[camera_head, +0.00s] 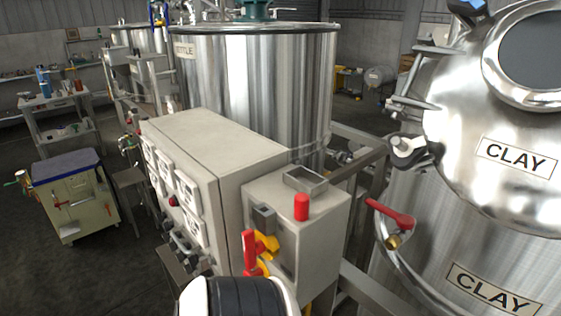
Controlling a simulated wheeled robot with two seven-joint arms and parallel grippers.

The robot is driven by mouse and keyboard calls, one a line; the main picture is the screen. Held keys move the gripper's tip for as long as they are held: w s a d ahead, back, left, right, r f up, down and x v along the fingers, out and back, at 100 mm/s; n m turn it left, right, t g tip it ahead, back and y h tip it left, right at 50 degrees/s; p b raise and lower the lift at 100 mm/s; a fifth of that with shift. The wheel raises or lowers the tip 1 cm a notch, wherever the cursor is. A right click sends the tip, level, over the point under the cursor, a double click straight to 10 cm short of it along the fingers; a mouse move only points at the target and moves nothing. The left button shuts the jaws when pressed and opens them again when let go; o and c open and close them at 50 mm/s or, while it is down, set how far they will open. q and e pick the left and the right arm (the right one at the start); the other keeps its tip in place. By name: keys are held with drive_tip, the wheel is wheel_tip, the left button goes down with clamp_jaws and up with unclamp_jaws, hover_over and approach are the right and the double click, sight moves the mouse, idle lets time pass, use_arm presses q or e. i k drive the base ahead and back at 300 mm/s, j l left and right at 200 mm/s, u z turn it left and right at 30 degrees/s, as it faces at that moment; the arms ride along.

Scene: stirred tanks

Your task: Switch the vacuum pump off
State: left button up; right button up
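A grey control cabinet (215,150) stands in front of a tall steel tank, with several white-faced gauges or panels (187,190) and dark knobs on its left face. A smaller grey box (320,235) adjoins it at the right, with a red cylinder (301,207) on top. Red and yellow handle-like parts (265,244) sit on the front of this box, partly hidden low down. I cannot tell which part switches the vacuum pump, and no pump is clearly recognisable. A white and black rounded part, probably mine, covers the bottom middle. Neither gripper is in view.
A steel tank (250,85) stands behind the cabinet. A tool cart (78,205) and a shelf trolley (62,118) stand left. Floor at lower left is clear.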

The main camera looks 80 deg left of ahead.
sight(207, 272)
drive_tip(key=u, duration=3.15)
